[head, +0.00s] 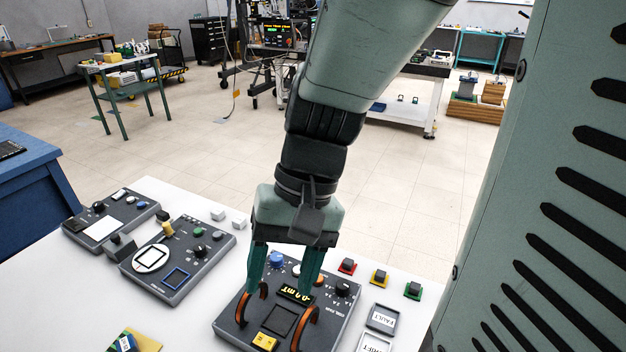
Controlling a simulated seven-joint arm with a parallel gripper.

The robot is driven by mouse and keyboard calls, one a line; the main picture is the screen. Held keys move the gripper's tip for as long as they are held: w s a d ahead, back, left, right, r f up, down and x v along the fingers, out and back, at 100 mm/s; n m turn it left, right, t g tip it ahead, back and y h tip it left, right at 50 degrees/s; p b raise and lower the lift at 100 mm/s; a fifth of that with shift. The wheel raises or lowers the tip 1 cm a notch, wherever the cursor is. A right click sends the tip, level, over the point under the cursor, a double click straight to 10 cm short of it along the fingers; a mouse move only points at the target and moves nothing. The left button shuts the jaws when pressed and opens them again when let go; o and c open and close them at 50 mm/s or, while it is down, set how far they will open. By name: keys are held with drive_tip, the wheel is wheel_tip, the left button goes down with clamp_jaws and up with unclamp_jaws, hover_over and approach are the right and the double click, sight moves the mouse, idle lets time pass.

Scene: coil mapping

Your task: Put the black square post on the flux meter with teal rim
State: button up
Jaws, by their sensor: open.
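My gripper (281,288) is open, pointing down over the front dark-grey panel (230,322), with nothing visible between its teal fingers. This panel has a yellow "mT" display (296,294), orange-brown arched handles and a black square outline (279,320). I cannot make out a teal rim on it. The middle panel (212,240) carries a white-framed round dial (151,258) and a blue square outline (175,278). A dark grey block (121,246) stands at that panel's left corner. I cannot tell which thing is the black square post.
Red (347,267), yellow (379,278) and green (413,290) based black-topped pieces stand right of the front panel. A "FAULT" tile (382,318) lies below them. Small white blocks (218,215) sit behind the middle panel. Another panel (139,203) is at far left.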

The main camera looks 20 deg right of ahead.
drive_tip(key=s+d+r+n+t+h, duration=0.1)
drive_tip(key=d+r+t+h, duration=0.2)
drive_tip(key=r, duration=0.9)
drive_tip(key=d+t, duration=0.2)
drive_tip(key=t, duration=0.2)
drive_tip(key=shift+s+r+n+t+h, duration=0.15)
drive_tip(key=shift+s+n+t+h, duration=0.15)
drive_tip(key=shift+s+t+h, duration=0.1)
